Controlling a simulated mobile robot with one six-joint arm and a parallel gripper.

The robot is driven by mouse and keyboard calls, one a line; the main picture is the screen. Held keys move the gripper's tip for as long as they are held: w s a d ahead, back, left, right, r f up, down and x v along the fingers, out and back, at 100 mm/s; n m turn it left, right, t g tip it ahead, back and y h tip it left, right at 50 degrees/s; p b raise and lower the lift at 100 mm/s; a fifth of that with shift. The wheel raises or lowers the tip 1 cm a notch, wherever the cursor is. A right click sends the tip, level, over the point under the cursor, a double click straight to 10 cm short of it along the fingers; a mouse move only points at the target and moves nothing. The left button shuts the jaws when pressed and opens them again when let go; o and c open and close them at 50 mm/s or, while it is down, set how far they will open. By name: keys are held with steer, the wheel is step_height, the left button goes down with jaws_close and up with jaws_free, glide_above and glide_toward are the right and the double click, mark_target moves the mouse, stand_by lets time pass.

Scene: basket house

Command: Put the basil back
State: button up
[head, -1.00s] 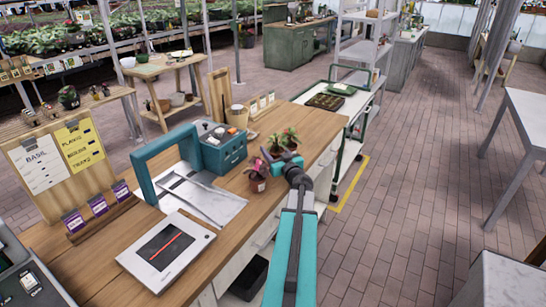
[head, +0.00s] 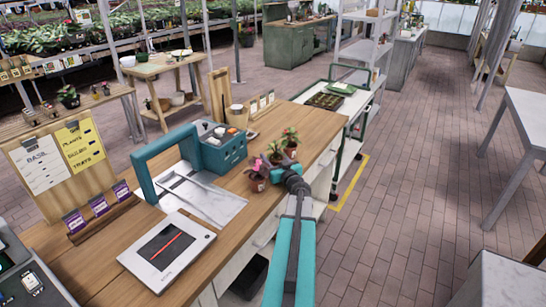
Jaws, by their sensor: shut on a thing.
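My gripper (head: 284,172) has teal jaws and is low over the right part of the wooden counter. It is shut on a potted plant; the jaws hide part of the contact, so which pot is held is hard to tell. A small leafy plant in a reddish pot with a pale label (head: 257,184) is just left of the jaws. Two more small potted plants show just behind the jaws, one at the left (head: 275,150) and one at the right (head: 290,151). None can be read as basil from its label. A board with a BASIL sheet (head: 41,169) stands at the left.
A teal machine (head: 222,152) with an arched handle and metal tray stands left of the plants. A white tablet device (head: 166,250) lies in front. Purple packets (head: 98,204) stand at the left. A green-framed trolley (head: 327,101) is beyond the counter.

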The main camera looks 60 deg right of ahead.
steer(key=o, duration=1.2)
steer(key=shift+c, duration=0.2)
steer(key=shift+r, duration=0.2)
steer(key=shift+b+v, duration=1.3)
steer(key=shift+v, duration=4.25)
steer(key=shift+s+a, duration=0.3)
steer(key=shift+s, duration=0.1)
steer(key=shift+s, duration=0.1)
